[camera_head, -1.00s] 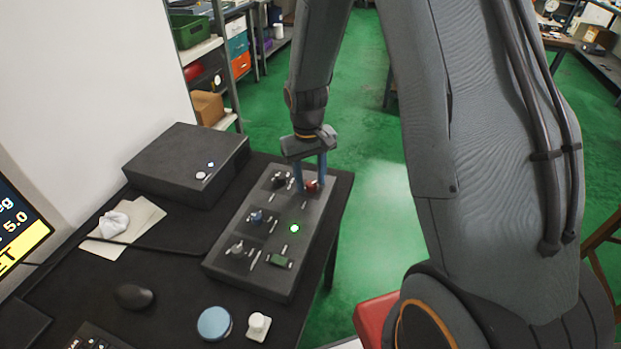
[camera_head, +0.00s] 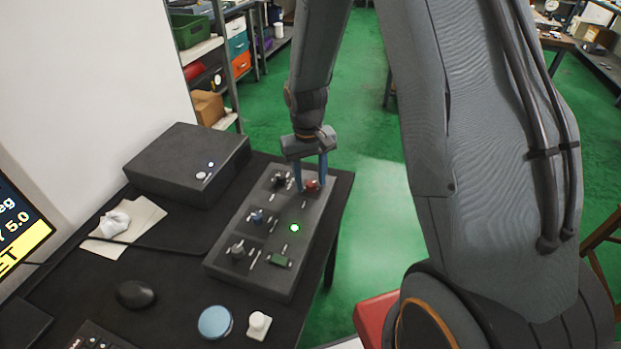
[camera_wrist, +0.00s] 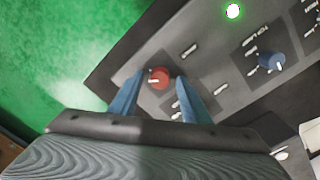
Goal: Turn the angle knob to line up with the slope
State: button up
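A dark control panel (camera_head: 262,275) lies on the black table and carries several knobs. A red knob (camera_head: 312,185) is at its far right end; it also shows in the wrist view (camera_wrist: 159,76), round with a pale pointer mark. My gripper (camera_head: 311,186) points down over that end. In the wrist view its two blue fingers (camera_wrist: 161,76) stand on either side of the red knob, with gaps showing between them and it. A blue knob (camera_head: 257,216), a grey knob (camera_head: 238,250) and a dark knob (camera_head: 279,180) are farther left. Most labels are too small to read.
A green light (camera_head: 294,228) glows on the panel near a green switch (camera_head: 279,261). Green floor lies beyond the table edge.

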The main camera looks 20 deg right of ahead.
aim_at(309, 183)
notch_tip(309, 183, up, 7)
jog(key=shift+a+f+b, duration=0.1)
jog(key=shift+a+b, duration=0.05)
jog(key=shift+b, duration=0.4)
jog(key=shift+r, duration=0.5)
jog(key=shift+s, duration=0.1)
